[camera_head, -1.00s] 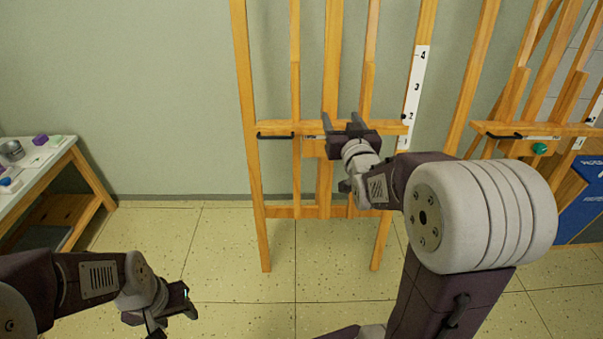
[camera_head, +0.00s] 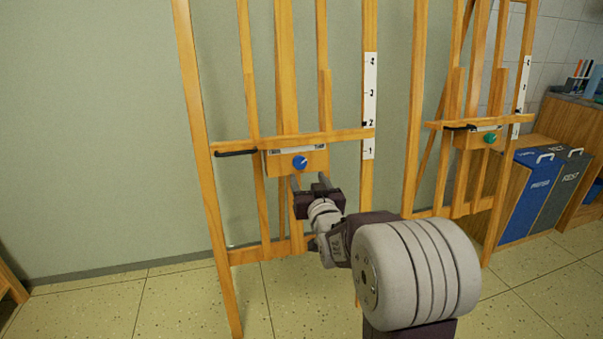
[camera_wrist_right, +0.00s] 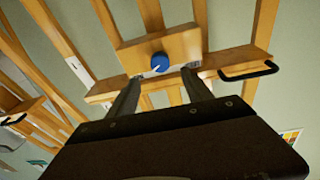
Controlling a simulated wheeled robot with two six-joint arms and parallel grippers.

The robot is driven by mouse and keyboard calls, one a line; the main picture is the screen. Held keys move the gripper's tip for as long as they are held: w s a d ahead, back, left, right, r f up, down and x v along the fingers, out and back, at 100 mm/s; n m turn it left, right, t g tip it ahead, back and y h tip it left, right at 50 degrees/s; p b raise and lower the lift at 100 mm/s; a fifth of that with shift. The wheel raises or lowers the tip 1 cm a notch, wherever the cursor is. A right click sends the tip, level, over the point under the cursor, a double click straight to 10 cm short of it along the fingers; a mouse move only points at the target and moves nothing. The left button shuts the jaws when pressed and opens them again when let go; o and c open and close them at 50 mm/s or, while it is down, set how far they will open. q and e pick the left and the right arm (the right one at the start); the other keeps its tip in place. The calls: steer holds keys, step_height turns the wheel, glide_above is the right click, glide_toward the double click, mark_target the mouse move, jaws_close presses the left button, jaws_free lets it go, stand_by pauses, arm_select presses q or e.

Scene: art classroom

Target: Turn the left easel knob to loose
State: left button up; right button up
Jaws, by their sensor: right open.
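The left easel (camera_head: 225,252) is wooden and stands against a green wall. Its blue round knob (camera_head: 300,162) with a white pointer mark sits on a wooden block at the middle of the crossbar. My right gripper (camera_head: 309,180) is open and empty, just below the knob and in front of the easel. In the right wrist view the blue knob (camera_wrist_right: 159,63) shows ahead, between the lines of the two open fingers (camera_wrist_right: 160,85). No contact with the knob is visible. My left gripper is in neither current view.
A second easel (camera_head: 410,115) with a green knob (camera_head: 490,138) stands at the right. Blue (camera_head: 530,195) and grey (camera_head: 563,185) bins and a wooden cabinet are beyond it.

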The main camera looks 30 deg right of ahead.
mark_target(301, 164)
steer(key=b+x, duration=0.2)
steer(key=x, duration=0.6)
steer(key=shift+w+f, duration=0.15)
steer(key=shift+c, duration=0.3)
jaws_close()
